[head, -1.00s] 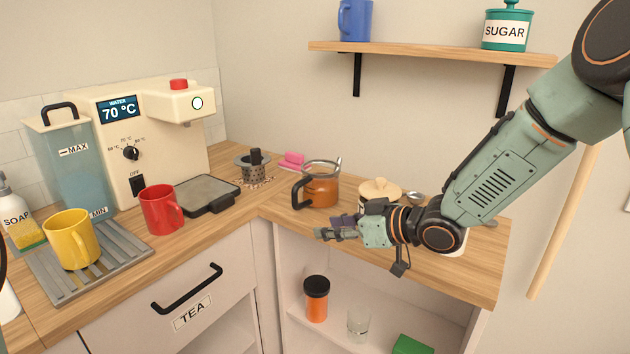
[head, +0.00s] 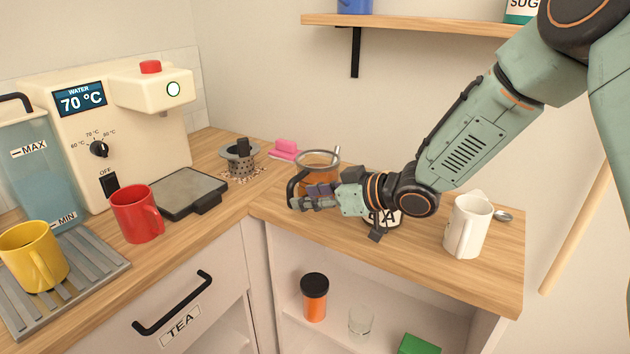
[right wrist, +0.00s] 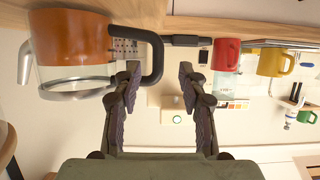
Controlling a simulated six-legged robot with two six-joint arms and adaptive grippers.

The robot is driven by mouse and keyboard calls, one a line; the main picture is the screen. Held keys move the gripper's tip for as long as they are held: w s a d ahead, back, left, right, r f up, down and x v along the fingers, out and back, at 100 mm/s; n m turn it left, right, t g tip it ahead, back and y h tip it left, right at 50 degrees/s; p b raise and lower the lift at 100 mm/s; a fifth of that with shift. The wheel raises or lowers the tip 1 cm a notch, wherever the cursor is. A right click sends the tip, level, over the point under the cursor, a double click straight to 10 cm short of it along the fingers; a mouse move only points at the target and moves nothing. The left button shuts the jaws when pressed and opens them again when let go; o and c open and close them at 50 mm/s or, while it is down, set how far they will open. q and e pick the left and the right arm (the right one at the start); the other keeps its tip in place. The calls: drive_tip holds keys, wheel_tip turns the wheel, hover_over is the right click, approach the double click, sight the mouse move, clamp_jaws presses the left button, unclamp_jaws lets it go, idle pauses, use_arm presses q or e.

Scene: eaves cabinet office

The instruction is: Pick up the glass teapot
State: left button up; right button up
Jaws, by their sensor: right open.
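The glass teapot (head: 320,172) stands on the counter near the inner corner, with amber liquid inside and a black handle on its left. My right gripper (head: 308,197) is in front of it, partly hiding its lower body and handle. In the right wrist view, which is upside down, the teapot (right wrist: 70,45) is at upper left, and its black handle (right wrist: 156,60) reaches the space between the tips of my open right gripper (right wrist: 160,76). No grip on the handle shows. My left gripper is not in view.
A white mug (head: 466,226) stands right of my forearm, and a labelled jar (head: 384,217) is mostly hidden under it. A strainer (head: 241,160) stands left of the teapot, with a pink object (head: 285,150) behind. The wall shelf (head: 430,24) is above. A red mug (head: 136,213) stands farther left.

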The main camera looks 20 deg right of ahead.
sight(291, 195)
drive_tip(key=shift+r+b+x, duration=0.15)
drive_tip(key=shift+b+x, duration=0.15)
drive_tip(key=shift+x, duration=1.15)
drive_tip(key=shift+r+b+x, duration=0.2)
drive_tip(key=shift+b+x, duration=0.1)
drive_tip(key=shift+x, duration=1.2)
drive_tip(key=shift+w+d, duration=0.1)
drive_tip(key=shift+d, duration=0.05)
drive_tip(key=shift+c, duration=0.8)
drive_tip(key=c, duration=0.4)
clamp_jaws()
drive_tip(key=shift+w+r, duration=0.1)
